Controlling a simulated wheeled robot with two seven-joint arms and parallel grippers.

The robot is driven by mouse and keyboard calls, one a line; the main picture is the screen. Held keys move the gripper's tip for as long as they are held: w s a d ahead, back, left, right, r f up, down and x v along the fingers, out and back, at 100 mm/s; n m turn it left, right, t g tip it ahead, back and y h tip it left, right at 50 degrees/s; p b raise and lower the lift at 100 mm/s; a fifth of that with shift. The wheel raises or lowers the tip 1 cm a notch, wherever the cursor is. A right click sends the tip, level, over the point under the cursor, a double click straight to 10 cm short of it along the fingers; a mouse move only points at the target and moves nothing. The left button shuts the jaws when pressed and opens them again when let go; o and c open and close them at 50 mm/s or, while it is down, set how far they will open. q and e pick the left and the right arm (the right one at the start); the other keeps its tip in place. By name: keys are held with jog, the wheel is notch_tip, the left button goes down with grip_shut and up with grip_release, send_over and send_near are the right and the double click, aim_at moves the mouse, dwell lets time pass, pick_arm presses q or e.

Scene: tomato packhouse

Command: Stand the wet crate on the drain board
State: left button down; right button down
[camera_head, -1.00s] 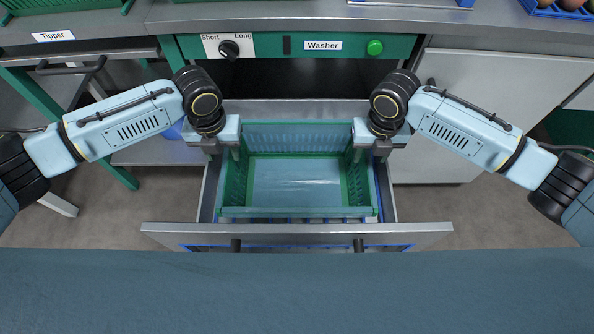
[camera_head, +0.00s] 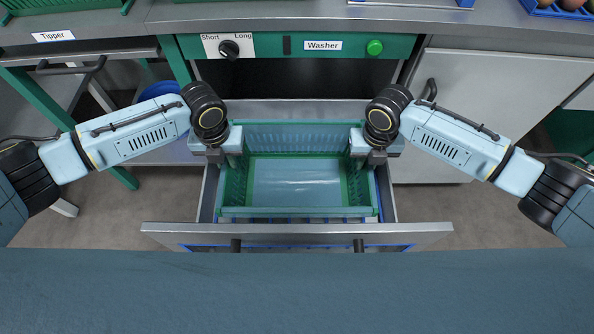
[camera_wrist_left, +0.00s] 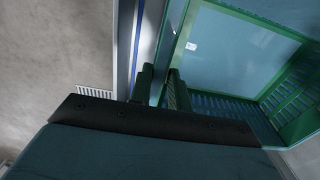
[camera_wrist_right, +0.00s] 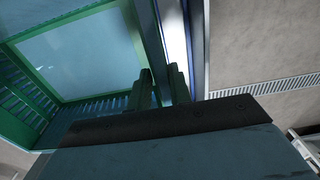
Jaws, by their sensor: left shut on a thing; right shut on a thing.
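The green crate (camera_head: 228,190) sits upright and empty in the pulled-out steel drawer (camera_head: 300,235) below the washer, in the head view. My left gripper (camera_head: 230,160) is shut on the crate's left side wall, near its far end. My right gripper (camera_head: 359,161) is shut on the right side wall, level with the left one. The left wrist view shows the left fingers (camera_wrist_left: 161,78) at the crate's wall, and the right wrist view shows the right fingers (camera_wrist_right: 162,80) at the opposite wall. I cannot pick out the drain board with certainty.
The washer panel (camera_head: 290,46) with its knob (camera_head: 229,49) and green button (camera_head: 375,47) is behind the drawer. A steel counter (camera_head: 300,14) runs along the back. A blue bowl-like thing (camera_head: 160,91) is at left. A blue-grey surface (camera_head: 300,290) fills the front.

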pick_arm(q)
jog(key=shift+r, duration=0.1)
pick_arm(e)
jog(key=shift+r, duration=0.1)
